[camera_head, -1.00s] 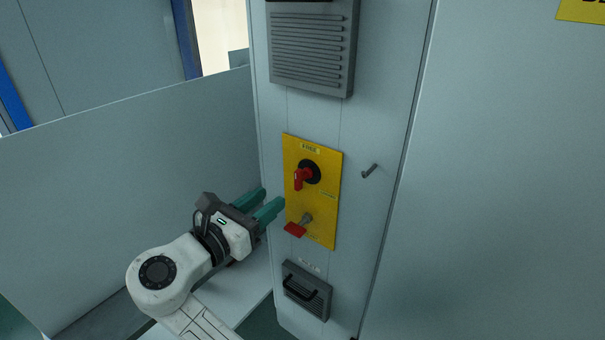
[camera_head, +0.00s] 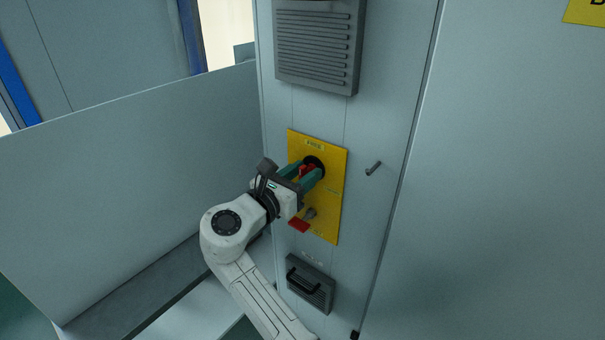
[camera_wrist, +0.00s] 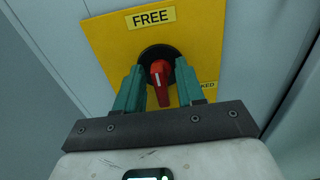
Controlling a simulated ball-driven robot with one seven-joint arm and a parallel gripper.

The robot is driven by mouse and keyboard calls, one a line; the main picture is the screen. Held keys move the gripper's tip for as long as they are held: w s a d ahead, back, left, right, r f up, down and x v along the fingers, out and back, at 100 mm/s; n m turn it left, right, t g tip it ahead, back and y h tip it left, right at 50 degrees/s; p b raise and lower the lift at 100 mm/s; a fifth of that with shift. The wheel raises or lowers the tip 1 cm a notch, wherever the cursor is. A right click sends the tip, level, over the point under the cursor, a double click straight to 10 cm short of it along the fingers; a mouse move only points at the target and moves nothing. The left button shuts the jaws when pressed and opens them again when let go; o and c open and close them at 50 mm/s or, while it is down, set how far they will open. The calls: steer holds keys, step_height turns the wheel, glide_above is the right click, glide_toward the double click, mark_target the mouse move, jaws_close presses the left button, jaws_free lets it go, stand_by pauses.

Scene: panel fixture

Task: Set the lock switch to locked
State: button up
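The lock switch is a red rotary handle (camera_wrist: 161,84) on a round black base (camera_wrist: 150,54), mounted on a yellow plate (camera_head: 336,160). In the wrist view the handle points down, away from the FREE label (camera_wrist: 150,17) above; a partly hidden label ending in "KED" (camera_wrist: 208,86) is at the lower right. My gripper (camera_head: 303,172) is at the switch, its green fingers open on either side of the handle. Gaps show between handle and fingers in the wrist view. In the head view the fingers partly hide the handle.
A second small red handle (camera_head: 299,224) sits low on the same plate, below my gripper. A grey drawer-like box with a black handle (camera_head: 303,283) is beneath. A low grey wall (camera_head: 130,185) stands at left.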

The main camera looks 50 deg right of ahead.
jaws_close()
steer(key=shift+m, duration=0.3)
steer(key=m, duration=0.3)
steer(key=shift+f+m, duration=0.1)
steer(key=shift+m, duration=0.3)
steer(key=m, duration=0.2)
steer(key=m+b, duration=0.1)
steer(key=m, duration=0.1)
steer(key=shift+s+f+m, duration=0.15)
steer(key=shift+m, duration=0.15)
steer(key=m+b, duration=0.4)
steer(key=m, duration=0.1)
steer(key=shift+f, duration=0.15)
steer(key=shift+s+m+b, duration=0.1)
steer(key=shift+m+b, duration=1.05)
steer(key=shift+m, duration=0.95)
jaws_free()
